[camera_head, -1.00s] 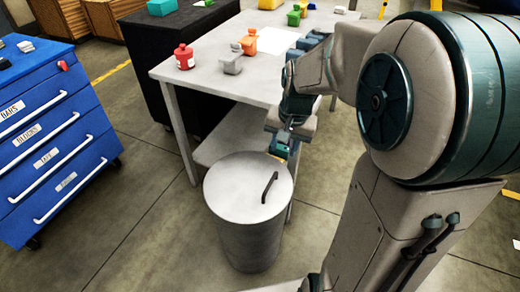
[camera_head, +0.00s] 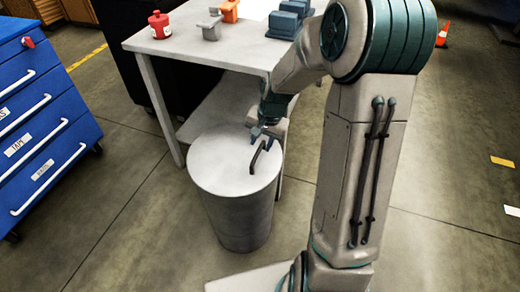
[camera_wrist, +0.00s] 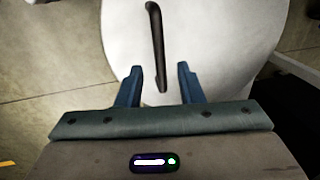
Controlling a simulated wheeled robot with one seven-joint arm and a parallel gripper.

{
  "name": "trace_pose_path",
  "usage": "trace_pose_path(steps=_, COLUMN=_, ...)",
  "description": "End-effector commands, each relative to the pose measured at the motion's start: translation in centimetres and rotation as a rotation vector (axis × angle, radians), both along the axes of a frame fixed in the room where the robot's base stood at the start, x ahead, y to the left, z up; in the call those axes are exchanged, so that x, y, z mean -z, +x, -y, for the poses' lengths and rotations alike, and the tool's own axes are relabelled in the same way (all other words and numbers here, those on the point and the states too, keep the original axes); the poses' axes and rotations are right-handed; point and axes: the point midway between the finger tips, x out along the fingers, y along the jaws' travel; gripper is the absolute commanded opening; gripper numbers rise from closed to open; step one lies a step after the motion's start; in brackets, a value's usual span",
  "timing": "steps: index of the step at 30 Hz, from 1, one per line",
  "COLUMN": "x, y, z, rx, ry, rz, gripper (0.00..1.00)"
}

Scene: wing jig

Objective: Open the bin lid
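The bin (camera_head: 240,218) is a grey cylinder standing on the floor in front of the white table. Its round pale lid (camera_head: 215,165) lies flat on top, closed. A dark bar handle (camera_head: 257,157) stands on the lid's right part; it also shows in the wrist view (camera_wrist: 156,45). My gripper (camera_head: 261,137) is over the lid's far right edge, close to the handle's far end. In the wrist view my gripper (camera_wrist: 160,85) has its two blue fingers apart, with the handle's near end between them in the picture. Whether they touch the handle cannot be told.
The white table (camera_head: 195,50) stands right behind the bin and holds a red jar (camera_head: 160,25), a grey part (camera_head: 210,27) and other blocks. A blue drawer cabinet (camera_head: 40,130) stands at the left. The floor between cabinet and bin is clear.

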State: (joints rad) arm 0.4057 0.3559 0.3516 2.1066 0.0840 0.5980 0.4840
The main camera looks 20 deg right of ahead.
Motion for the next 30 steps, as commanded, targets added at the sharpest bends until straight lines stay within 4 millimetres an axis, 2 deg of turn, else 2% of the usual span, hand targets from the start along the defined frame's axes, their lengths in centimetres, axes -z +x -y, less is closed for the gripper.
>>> trace_pose_path(steps=1, x=1.0, y=0.1, z=-0.2, rx=-0.001, ry=0.001, rz=-0.001, gripper=0.34)
trace_pose_path(steps=6, x=2.5, y=0.3, z=-0.4, rx=-0.002, ry=0.0, rz=0.0, gripper=0.34)
trace_pose_path(steps=17, x=2.8, y=0.3, z=-0.5, rx=-0.001, ry=0.0, rz=0.0, gripper=0.34)
trace_pose_path(steps=18, x=2.8, y=0.3, z=-0.5, rx=-0.001, ry=0.0, rz=0.0, gripper=0.23)
trace_pose_path(steps=21, x=2.8, y=0.3, z=-0.5, rx=-0.001, ry=-0.001, rz=0.001, gripper=0.0)
trace_pose_path(steps=30, x=2.2, y=0.4, z=-0.2, rx=0.005, ry=-0.012, rz=-0.006, gripper=0.0)
